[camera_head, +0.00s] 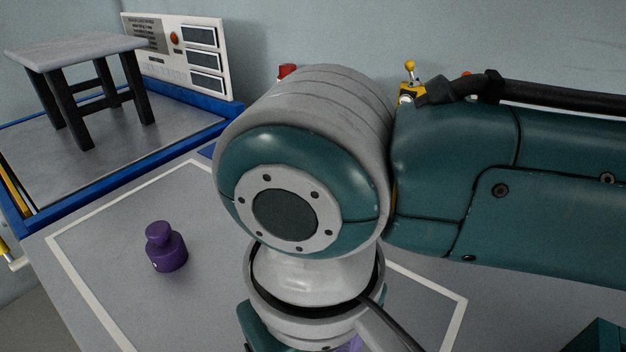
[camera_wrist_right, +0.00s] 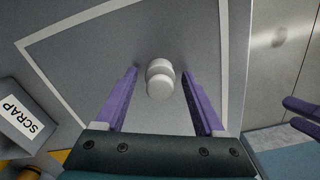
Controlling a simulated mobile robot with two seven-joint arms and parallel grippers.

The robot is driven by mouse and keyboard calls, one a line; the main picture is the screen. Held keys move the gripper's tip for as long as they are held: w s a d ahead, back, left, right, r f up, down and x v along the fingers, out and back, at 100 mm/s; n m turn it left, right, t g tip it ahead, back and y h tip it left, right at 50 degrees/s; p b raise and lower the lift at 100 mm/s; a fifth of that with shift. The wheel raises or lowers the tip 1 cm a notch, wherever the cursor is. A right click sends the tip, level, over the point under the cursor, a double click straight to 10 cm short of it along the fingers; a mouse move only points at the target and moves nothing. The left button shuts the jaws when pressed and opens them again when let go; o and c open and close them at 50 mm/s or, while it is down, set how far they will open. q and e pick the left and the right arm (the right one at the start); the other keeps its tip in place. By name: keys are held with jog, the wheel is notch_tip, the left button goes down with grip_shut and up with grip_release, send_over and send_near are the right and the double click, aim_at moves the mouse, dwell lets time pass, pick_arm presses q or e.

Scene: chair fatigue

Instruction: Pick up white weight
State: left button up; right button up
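The white weight (camera_wrist_right: 160,82), with a round knob on top, stands on the grey surface in the right wrist view. My right gripper (camera_wrist_right: 160,73) is open, with one purple finger on each side of the weight and visible gaps between. In the head view my right arm hides the white weight, and only a bit of purple finger shows at the bottom edge. Two purple fingertips of what looks like my left gripper (camera_wrist_right: 302,118) show apart at the right edge of the right wrist view. My left gripper is not seen in the head view.
A purple weight (camera_head: 166,249) stands on the table (camera_head: 110,235) inside a white outline. A stool (camera_head: 80,50) stands on a blue-framed platform (camera_head: 120,177) before a control panel (camera_head: 190,55). A box marked SCRAP (camera_wrist_right: 25,112) is at the left in the wrist view.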

grip_shut()
dwell(0.3)
jog(key=shift+r, duration=0.15)
